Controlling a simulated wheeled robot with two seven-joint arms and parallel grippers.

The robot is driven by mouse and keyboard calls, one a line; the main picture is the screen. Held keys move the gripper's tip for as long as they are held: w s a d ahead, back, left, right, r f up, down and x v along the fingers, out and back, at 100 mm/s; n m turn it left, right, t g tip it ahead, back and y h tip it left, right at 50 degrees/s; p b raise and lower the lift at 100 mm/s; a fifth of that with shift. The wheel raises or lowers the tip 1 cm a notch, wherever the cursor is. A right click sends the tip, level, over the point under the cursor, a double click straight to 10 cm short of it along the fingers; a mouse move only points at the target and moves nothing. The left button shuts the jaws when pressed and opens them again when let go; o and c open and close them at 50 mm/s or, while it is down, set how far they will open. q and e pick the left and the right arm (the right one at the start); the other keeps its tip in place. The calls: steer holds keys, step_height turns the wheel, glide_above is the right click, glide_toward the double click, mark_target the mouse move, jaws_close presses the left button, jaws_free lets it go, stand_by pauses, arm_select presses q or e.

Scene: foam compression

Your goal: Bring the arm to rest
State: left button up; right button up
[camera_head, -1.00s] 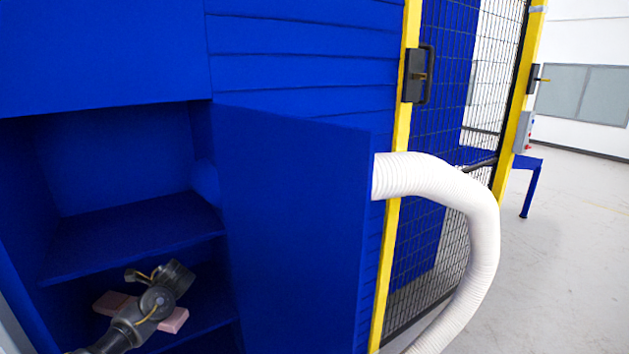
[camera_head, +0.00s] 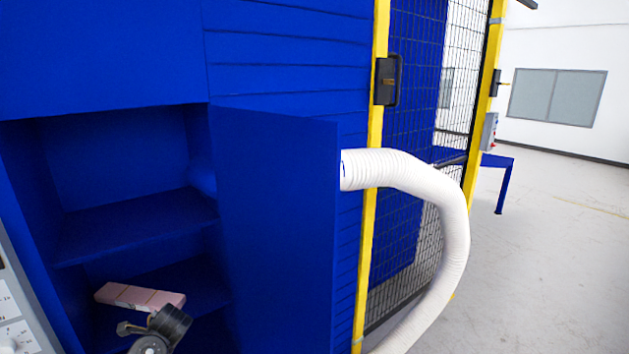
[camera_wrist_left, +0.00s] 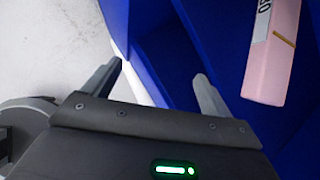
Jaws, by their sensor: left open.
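My left gripper (camera_wrist_left: 159,75) is open and empty, with its two fingers spread apart in the left wrist view. A pink foam block (camera_head: 140,297) lies on the lower shelf, just beyond the wrist. The block also shows at the upper right of the left wrist view (camera_wrist_left: 272,62), apart from the fingers, with a pale printed label. My right gripper is not in view.
The blue cabinet door (camera_head: 275,225) stands open to the right of the shelves. A white hose (camera_head: 440,195) curves down beside it. A yellow-framed mesh fence (camera_head: 372,200) stands behind. The upper shelf (camera_head: 135,225) is empty. A control panel (camera_head: 18,315) shows at lower left.

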arm_select(q)
steer(key=s+d+f+n+h, duration=0.3)
steer(key=s+d+f, duration=0.2)
steer(key=s+d, duration=0.3)
steer(key=s+d+f+n+h, duration=0.2)
steer(key=s+d+f+n, duration=0.15)
steer(key=s+d, duration=0.45)
steer(key=s+d+r+n+t+h, duration=0.15)
steer(key=s+n, duration=0.35)
steer(key=s, duration=0.5)
steer(key=s+d+r+n+h, duration=0.1)
steer(key=s+r+n, duration=0.3)
steer(key=s, duration=0.7)
step_height(320, 180, down, 27)
steer(key=g+b, duration=0.1)
steer(key=b, duration=0.2)
steer(key=s+a+f+b, duration=0.1)
steer(key=s+f, duration=0.7)
steer(key=f, duration=0.2)
steer(key=s+a+f+g+b, duration=0.1)
steer(key=s+f+b, duration=0.1)
steer(key=s+f, duration=0.7)
step_height(320, 180, down, 2)
steer(key=shift+a+f, duration=0.15)
steer(key=shift+f, duration=0.1)
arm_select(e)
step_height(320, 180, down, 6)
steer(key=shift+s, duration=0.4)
